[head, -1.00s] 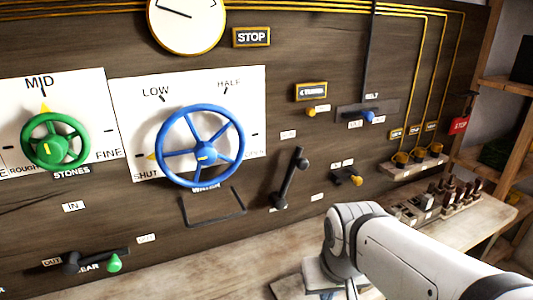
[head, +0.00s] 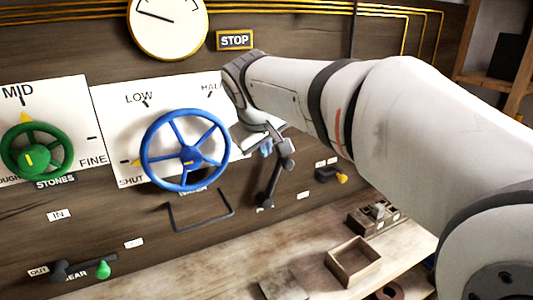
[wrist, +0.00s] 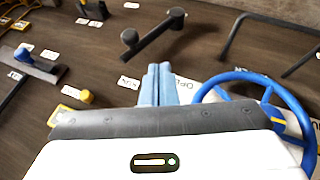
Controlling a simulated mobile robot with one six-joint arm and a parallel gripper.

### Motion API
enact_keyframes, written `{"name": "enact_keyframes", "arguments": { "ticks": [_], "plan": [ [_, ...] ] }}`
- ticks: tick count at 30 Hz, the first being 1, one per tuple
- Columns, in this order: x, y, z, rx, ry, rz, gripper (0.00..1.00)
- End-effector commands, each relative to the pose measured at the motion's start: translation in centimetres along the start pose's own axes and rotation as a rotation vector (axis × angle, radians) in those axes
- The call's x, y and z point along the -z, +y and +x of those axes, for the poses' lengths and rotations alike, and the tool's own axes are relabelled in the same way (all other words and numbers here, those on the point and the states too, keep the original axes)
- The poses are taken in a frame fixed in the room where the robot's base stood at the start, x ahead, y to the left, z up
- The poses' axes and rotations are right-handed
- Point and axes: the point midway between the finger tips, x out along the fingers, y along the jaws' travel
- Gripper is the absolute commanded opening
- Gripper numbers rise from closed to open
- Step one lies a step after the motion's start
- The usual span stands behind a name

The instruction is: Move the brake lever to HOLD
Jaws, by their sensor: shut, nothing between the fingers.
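The brake lever (head: 273,180), a dark bar with a thicker end, is on the wooden panel right of the blue wheel. It stands steeply, leaning slightly right at the top. In the wrist view the lever (wrist: 155,35) lies beyond my fingertips, with a visible gap in that picture. My gripper (head: 266,147), with pale blue fingers, is in front of the panel by the lever's upper end. In the wrist view my gripper (wrist: 158,68) has its fingers together and empty. A small white label (wrist: 128,83) is beside them; its lettering is unclear. My arm hides the panel above right.
The blue wheel (head: 186,150) is close on the left, with a dark bracket (head: 203,212) below it. A yellow-tipped switch (head: 332,175) is on the right. An open wooden box (head: 353,262) stands on the bench below.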

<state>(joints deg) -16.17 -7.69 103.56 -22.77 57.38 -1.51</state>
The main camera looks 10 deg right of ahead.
Motion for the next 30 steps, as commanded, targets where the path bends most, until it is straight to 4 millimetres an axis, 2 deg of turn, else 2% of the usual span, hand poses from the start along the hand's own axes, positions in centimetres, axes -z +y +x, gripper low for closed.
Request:
{"name": "enact_keyframes", "arguments": {
  "ticks": [10, 14, 17, 29, 30],
  "plan": [
    [0.3, 0.1, -0.1, -0.005, 0.004, -0.005, 0.0],
    [0.3, 0.1, 0.7, -0.004, 0.0, -0.005, 0.0],
    [0.2, 0.1, 2.0, -0.004, -0.001, -0.005, 0.0],
    [0.2, 0.2, 10.3, -0.003, -0.001, -0.004, 0.0],
    [0.3, 1.1, 10.4, -0.005, 0.0, -0.001, 0.0]
  ]
}}
